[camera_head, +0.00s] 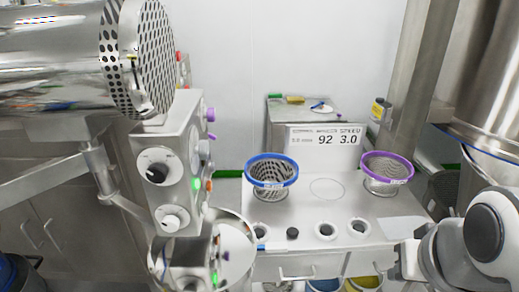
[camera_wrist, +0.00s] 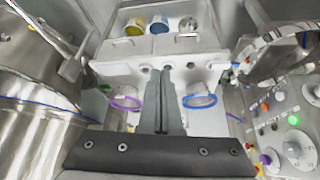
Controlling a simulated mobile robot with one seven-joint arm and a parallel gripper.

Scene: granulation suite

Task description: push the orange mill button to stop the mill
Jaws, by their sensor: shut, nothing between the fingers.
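The mill's control panel (camera_head: 178,150) stands at the left in the head view. A small orange button (camera_head: 209,185) is on its right side, beside a lit green button (camera_head: 196,183). In the wrist view a panel at the right edge has a lit green button (camera_wrist: 293,120) and a small orange button (camera_wrist: 279,96); I cannot tell which orange one is the mill button. My gripper (camera_wrist: 165,72) is shut and empty, pointing toward the bench, well to the side of that panel. In the head view my arm is at lower right and the fingertips do not show.
A bench carries a blue-rimmed sieve (camera_head: 271,170), a purple-rimmed sieve (camera_head: 386,171) and a display (camera_head: 325,138) reading 92 and 3.0. A perforated steel drum (camera_head: 140,60) overhangs the panel. A large steel vessel (camera_head: 490,90) stands at the right. A steel bowl (camera_head: 236,248) sits below the panel.

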